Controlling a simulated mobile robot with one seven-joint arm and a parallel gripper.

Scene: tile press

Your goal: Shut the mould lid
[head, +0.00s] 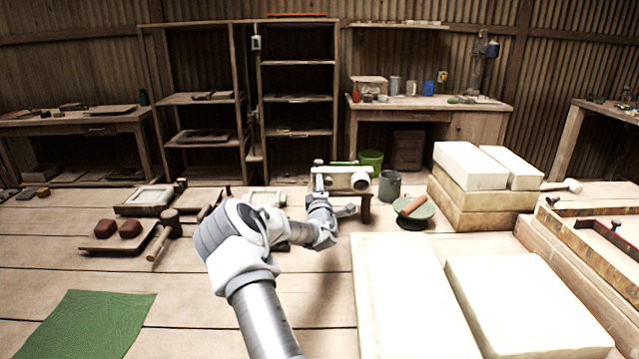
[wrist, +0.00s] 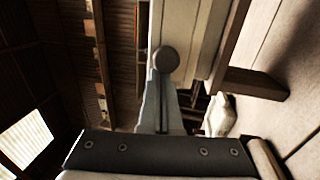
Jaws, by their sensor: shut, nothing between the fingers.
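Large pale blocks (head: 410,290) fill the right foreground. A mallet (head: 165,232) and trays lie left. Bare planks lie around a green mat (head: 85,325).

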